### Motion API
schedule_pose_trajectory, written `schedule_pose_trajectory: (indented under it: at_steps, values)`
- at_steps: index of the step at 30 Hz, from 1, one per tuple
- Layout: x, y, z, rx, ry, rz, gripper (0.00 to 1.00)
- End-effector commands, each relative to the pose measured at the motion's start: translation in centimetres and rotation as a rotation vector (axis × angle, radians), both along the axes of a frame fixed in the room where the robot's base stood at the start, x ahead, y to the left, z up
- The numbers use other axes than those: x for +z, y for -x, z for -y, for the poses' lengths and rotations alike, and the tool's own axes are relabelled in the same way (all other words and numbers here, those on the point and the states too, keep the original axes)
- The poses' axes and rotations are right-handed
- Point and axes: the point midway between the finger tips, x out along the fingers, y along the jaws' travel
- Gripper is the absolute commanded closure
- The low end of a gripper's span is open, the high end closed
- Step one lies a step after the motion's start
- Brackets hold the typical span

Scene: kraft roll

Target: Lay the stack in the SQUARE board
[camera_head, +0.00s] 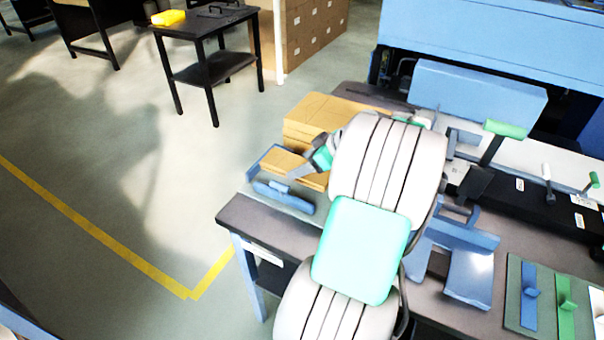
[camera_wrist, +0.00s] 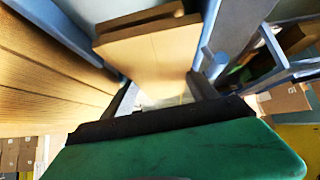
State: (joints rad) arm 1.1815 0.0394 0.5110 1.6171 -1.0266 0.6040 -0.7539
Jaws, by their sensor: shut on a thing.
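My gripper (camera_head: 318,162) is at the left end of the worktable, largely hidden behind my own arm in the head view. It is shut on a small stack of tan kraft sheets (camera_head: 285,161). In the wrist view the stack (camera_wrist: 152,52) sits between the two fingers (camera_wrist: 165,95), with its far edge uneven. A grey-green board with blue fences (camera_head: 300,204), which may be the SQUARE board, lies just in front of the stack at the table's left corner; I see no label. I cannot tell whether the held stack touches it.
A taller pile of kraft sheets (camera_head: 318,110) stands right behind my gripper; a tan pile (camera_wrist: 45,75) fills the wrist view's left. A blue bracket (camera_head: 465,255), a black machine with a green-handled lever (camera_head: 495,140) and a tool board (camera_head: 555,300) are to the right.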

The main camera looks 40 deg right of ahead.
Motion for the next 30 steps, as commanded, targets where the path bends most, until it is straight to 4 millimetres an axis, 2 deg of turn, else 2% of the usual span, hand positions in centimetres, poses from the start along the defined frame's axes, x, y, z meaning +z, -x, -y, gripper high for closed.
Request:
schedule_pose_trajectory:
  at_steps: [6,11,21,22,30]
  values:
    - [-2.2,-1.4,1.0,0.0,0.0,0.0,0.9]
    - [-4.7,-1.3,0.9,-0.001,-0.001,0.0,0.9]
    - [-5.3,-1.3,1.0,-0.001,0.002,0.002,0.9]
    - [-5.2,-1.3,1.0,-0.001,0.001,0.0,0.31]
    - [-5.1,-1.2,1.0,-0.001,0.001,0.0,0.11]
